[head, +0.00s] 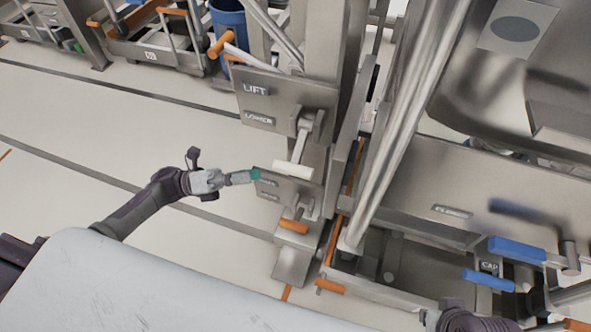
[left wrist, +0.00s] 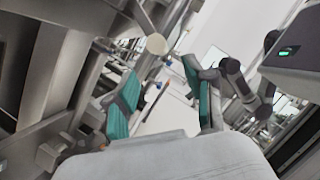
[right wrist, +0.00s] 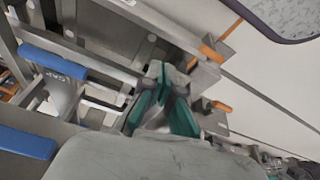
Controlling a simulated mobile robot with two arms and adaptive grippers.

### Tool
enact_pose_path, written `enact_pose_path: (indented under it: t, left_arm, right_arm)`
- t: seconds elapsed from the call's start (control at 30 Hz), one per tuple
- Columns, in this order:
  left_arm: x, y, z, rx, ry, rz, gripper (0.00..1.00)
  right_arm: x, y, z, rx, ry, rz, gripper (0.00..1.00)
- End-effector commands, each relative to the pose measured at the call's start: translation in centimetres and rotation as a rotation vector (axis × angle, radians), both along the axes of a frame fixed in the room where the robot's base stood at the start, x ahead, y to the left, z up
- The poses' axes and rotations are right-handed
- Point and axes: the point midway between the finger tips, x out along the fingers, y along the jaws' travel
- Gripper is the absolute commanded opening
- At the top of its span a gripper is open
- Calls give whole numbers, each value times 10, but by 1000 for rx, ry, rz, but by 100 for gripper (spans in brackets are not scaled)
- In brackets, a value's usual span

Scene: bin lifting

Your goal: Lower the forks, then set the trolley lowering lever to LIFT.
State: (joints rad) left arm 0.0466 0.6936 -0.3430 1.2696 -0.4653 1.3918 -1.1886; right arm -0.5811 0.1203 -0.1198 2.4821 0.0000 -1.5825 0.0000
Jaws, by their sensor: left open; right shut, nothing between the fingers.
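A steel plate (head: 285,100) in the head view carries the labels LIFT, above, and LOWER, below. Its lever hangs downward and ends in a white handle (head: 293,169). My left gripper (head: 254,174) is open just left of this handle, not closed around it. In the left wrist view a pale round knob (left wrist: 156,44), likely the handle's end, shows beyond and between the open teal fingers (left wrist: 158,75). A lower plate with small unreadable labels has a lever with an orange handle (head: 293,226). My right gripper (right wrist: 162,85) is shut and empty. The forks cannot be made out clearly.
Blue handles (head: 517,249) by a CAP label stand at the right, also in the right wrist view (right wrist: 52,62). Orange handles (right wrist: 211,54) show there too. A slanted steel pole (head: 410,120) rises right of the plates. The floor (head: 130,130) at left is clear.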

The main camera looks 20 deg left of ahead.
Motion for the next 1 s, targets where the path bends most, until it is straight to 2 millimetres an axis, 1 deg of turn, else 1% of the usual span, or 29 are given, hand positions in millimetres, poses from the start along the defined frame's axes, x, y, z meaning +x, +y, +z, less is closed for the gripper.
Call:
enact_pose_path:
  t: [0.03, 0.13, 0.27, 0.4, 0.5, 0.6, 0.7, 0.97, 1.0]
  left_arm:
    - [2, -11, 6, -3, -1, -2, 54]
    - [8, -31, 12, -5, -1, -2, 54]
    - [15, -58, 18, -4, 0, 0, 54]
    - [22, -82, 25, -5, 1, 1, 54]
    - [25, -94, 27, -3, 3, 2, 54]
    - [27, -102, 29, -3, 4, 1, 54]
    - [29, -106, 30, -2, 5, 3, 54]
    - [29, -107, 30, -2, 5, 4, 54]
    - [29, -107, 30, -2, 5, 4, 50]
  right_arm:
    - [0, 0, 3, 0, 0, 0, 0]
    - [0, 0, 6, 0, -1, 0, 0]
    - [1, 0, 6, 0, 1, 0, 0]
    - [5, 1, -6, 0, 7, 1, 0]
    - [7, 1, -10, 0, 8, 1, 0]
    - [8, 1, -14, 0, 11, 1, 0]
    - [8, 1, -15, 0, 10, 1, 0]
    - [8, 1, -16, 0, 9, 1, 0]
    - [9, 1, -16, 0, 9, 1, 0]
